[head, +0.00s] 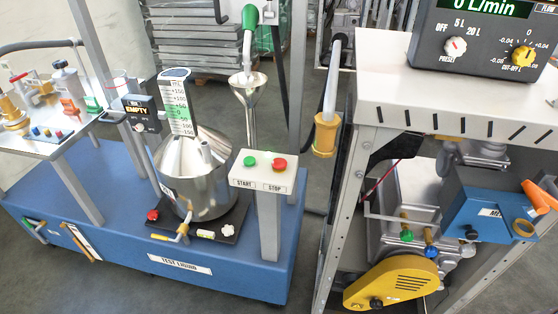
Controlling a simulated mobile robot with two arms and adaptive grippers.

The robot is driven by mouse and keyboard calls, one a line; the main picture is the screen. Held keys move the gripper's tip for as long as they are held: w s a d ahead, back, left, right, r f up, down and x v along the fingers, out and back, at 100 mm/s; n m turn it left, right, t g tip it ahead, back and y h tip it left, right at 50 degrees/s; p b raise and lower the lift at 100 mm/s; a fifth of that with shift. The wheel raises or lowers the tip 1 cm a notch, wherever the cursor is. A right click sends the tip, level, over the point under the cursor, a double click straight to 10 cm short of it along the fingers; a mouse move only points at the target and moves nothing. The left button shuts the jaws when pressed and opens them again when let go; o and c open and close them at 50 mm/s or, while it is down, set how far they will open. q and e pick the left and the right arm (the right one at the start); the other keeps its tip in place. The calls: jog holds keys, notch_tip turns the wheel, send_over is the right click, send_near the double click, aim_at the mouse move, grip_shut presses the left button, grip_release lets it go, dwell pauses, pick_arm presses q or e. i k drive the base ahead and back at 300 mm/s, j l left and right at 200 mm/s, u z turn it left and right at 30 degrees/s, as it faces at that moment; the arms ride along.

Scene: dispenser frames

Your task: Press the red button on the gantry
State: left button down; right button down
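The red button (279,164) sits on top of a white control box (262,180), above a label reading STOP. A green button (249,161) sits to its left, above a label reading START. The box is on a grey post rising from the blue base (220,265) marked TEST LIQUID. Nothing covers the red button. Neither of my grippers is in the head view.
A steel vessel (212,190) stands left of the control box. A brass nozzle (324,134) hangs to its right. A metal frame with a white top (385,95) and a flow meter (485,35) stands at right. Grey floor shows between the two units.

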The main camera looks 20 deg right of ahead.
aim_at(278, 163)
jog(key=i+j+z, duration=0.1)
jog(key=z, duration=0.25)
jog(key=j+z, duration=0.2)
jog(key=z, duration=0.15)
jog(key=i+j+z, duration=0.1)
jog(key=j, duration=0.45)
jog(key=i+j+z, duration=0.1)
jog(key=j, duration=0.45)
jog(key=i+j+z, duration=0.15)
jog(key=j, duration=0.4)
jog(key=i+j+z, duration=0.1)
jog(key=j, duration=0.5)
jog(key=i, duration=0.1)
